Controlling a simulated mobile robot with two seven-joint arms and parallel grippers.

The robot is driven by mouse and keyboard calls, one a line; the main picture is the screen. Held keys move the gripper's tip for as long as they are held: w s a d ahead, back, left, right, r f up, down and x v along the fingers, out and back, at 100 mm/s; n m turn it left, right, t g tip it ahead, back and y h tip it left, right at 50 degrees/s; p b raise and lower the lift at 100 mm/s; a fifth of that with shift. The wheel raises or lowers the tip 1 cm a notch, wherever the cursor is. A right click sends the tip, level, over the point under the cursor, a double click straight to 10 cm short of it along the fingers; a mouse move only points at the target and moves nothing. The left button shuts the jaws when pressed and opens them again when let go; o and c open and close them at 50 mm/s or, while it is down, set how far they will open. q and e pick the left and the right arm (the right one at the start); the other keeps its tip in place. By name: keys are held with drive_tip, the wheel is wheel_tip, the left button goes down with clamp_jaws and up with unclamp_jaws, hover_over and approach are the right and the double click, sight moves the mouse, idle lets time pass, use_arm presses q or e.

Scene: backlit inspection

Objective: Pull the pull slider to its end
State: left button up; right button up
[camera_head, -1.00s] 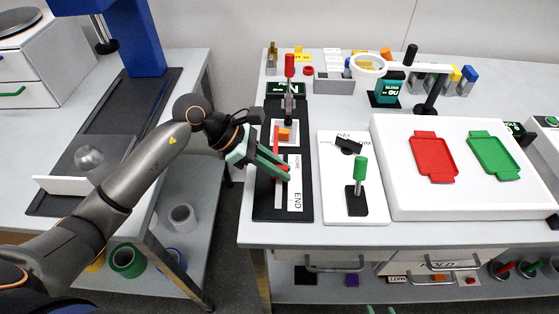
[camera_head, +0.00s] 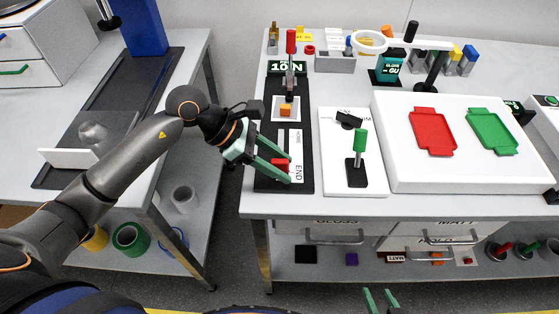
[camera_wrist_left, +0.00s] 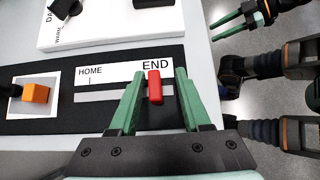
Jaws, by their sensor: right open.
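The pull slider's red handle (camera_head: 280,165) stands at the END side of its track on the black panel (camera_head: 263,185). In the left wrist view the red handle (camera_wrist_left: 154,87) is below the word END, near the right end of the grey slot (camera_wrist_left: 100,96). My left gripper (camera_head: 289,165) is open, its green fingers on either side of the handle. In the left wrist view the left gripper (camera_wrist_left: 160,75) shows a gap between each finger and the handle. My right gripper (camera_head: 379,292) is open and empty at the bottom edge, off the table.
An orange block (camera_head: 286,110) and a red-handled lever (camera_head: 291,45) are farther back on the same panel. A green-handled lever (camera_head: 360,142) stands on the white plate to the right. Red (camera_head: 433,131) and green (camera_head: 492,131) trays lie beyond it.

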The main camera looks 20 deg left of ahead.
use_arm(q)
drive_tip(key=shift+a+r, duration=0.1)
drive_tip(key=shift+a+r, duration=0.25)
drive_tip(key=b+v, duration=0.1)
drive_tip(key=v, duration=1)
drive_tip(key=shift+a+r, duration=0.2)
drive_tip(key=shift+s, duration=0.1)
